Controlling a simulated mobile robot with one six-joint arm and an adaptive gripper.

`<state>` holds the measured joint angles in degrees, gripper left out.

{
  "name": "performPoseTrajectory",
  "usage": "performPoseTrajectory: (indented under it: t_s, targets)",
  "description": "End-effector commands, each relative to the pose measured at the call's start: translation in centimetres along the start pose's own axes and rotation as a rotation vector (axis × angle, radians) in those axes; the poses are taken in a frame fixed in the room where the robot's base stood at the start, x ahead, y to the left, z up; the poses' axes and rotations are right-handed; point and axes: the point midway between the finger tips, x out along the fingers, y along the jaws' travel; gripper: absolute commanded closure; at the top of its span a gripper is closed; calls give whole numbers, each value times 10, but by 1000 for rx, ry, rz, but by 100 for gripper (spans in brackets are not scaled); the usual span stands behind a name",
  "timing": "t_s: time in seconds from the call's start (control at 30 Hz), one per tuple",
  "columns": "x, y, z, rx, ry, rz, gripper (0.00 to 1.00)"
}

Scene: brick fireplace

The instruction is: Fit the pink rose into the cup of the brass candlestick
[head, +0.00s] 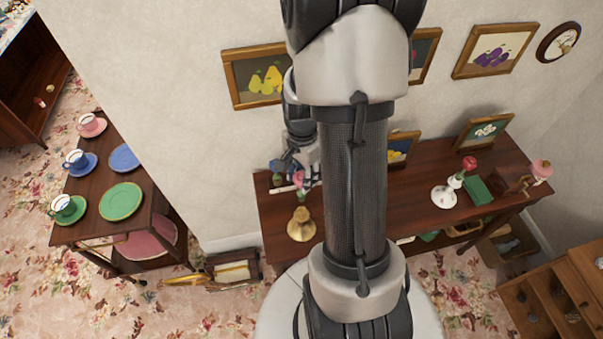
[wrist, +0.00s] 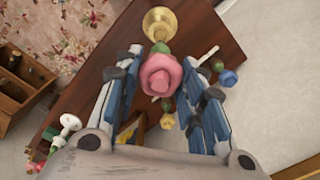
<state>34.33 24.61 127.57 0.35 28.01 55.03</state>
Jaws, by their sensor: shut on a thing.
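The pink rose (head: 299,179) is held in my gripper (head: 304,176), above and behind the brass candlestick (head: 301,226) on the dark wooden table. In the wrist view the rose (wrist: 160,76) sits between the two blue-sided fingers of my gripper (wrist: 162,60). Green parts of it show between the bloom and the candlestick (wrist: 160,23). The candlestick stands upright near the table's left front edge. The rose's lower end lies close to the candlestick's top in both pictures; I cannot tell whether it touches or enters the cup, and the cup's opening is hidden.
A blue flower (wrist: 229,77) and a yellow flower (wrist: 167,121) lie near my gripper. A white candlestick (head: 443,197), a red rose (head: 469,163) and a green box (head: 477,190) are further right on the table (head: 415,205). Framed pictures lean at the wall.

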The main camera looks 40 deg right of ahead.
Motion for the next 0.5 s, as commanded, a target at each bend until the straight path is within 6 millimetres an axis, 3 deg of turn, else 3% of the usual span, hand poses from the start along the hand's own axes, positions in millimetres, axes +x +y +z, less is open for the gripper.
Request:
performPoseTrajectory:
  t_s: [0.27, 0.5]
  targets:
    - [12, 0, 0, 0, 0, 0, 81]
    - [35, 0, 0, 0, 0, 0, 81]
